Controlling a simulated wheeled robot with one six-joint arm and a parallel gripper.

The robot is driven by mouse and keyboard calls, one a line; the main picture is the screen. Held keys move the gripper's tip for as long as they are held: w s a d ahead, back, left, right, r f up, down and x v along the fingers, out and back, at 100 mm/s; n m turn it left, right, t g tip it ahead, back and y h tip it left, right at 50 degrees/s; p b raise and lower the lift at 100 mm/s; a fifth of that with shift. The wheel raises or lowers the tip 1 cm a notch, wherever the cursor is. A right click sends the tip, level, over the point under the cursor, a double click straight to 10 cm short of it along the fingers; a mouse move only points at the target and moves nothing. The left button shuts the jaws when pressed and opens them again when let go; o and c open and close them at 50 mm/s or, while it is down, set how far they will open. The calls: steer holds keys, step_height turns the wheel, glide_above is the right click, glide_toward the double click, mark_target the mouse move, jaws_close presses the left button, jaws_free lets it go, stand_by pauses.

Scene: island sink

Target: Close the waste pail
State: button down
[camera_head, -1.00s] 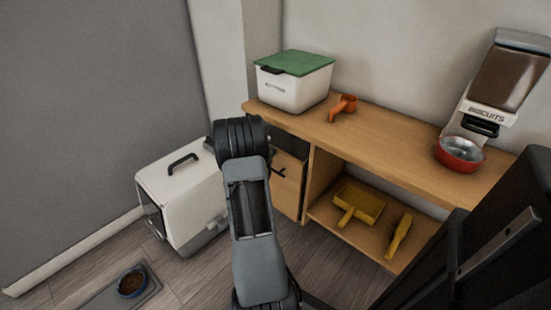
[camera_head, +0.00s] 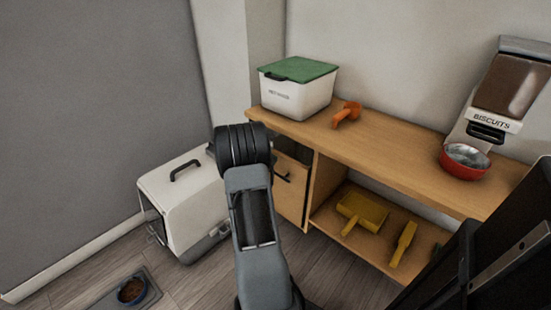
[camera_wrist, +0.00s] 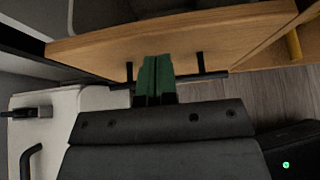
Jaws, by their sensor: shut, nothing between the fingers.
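The waste pail's wooden front (camera_head: 290,192) shows below the left end of the wooden counter, with a dark opening above its top edge. It stands out from the cabinet, partly hidden by my arm. Its black bar handle (camera_head: 283,176) is on the outer face. In the wrist view the wooden front (camera_wrist: 235,37) runs across the top, with a dark hollow behind it. My gripper (camera_wrist: 156,65) is shut and empty, its green fingers side by side between the two handle posts (camera_wrist: 200,63). They overlap the panel in the picture; contact cannot be told. The head view hides the fingers.
A white pet carrier (camera_head: 183,195) stands on the floor close left of the pail. The counter (camera_head: 390,148) holds a green-lidded bin (camera_head: 298,95), an orange scoop (camera_head: 346,114), a biscuit dispenser and a red bowl (camera_head: 463,168). A yellow dustpan (camera_head: 362,210) lies on the shelf below.

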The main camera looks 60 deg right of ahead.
steer(key=p+v, duration=0.3)
steer(key=v, duration=0.8)
steer(key=shift+w+a+f, duration=0.2)
steer(key=shift+f, duration=0.2)
steer(key=shift+r, duration=0.1)
steer(key=s+a+r+m+t+y+p, duration=0.1)
steer(key=a+r+m+y+p, duration=0.2)
steer(key=a+r+m+p, duration=0.85)
steer(key=s+a+r+m+t+y+p, duration=0.1)
steer(key=s+a+r+y+p, duration=0.1)
steer(key=a+r+p, duration=0.3)
steer(key=s+a+r+m+t+y+p, duration=0.2)
steer(key=s+a+r+y+p, duration=0.1)
steer(key=a+r, duration=0.8)
steer(key=s+a+r+m+t+y+p, duration=0.1)
steer(key=s+a+r+y+p, duration=0.1)
steer(key=a+r+y+p, duration=0.2)
steer(key=a+r+p, duration=0.3)
steer(key=a+r, duration=0.2)
steer(key=a, duration=0.1)
steer(key=shift+s+a+p, duration=0.3)
steer(key=shift+a, duration=0.05)
steer(key=shift+d+r+m, duration=0.1)
steer(key=shift+m, duration=0.25)
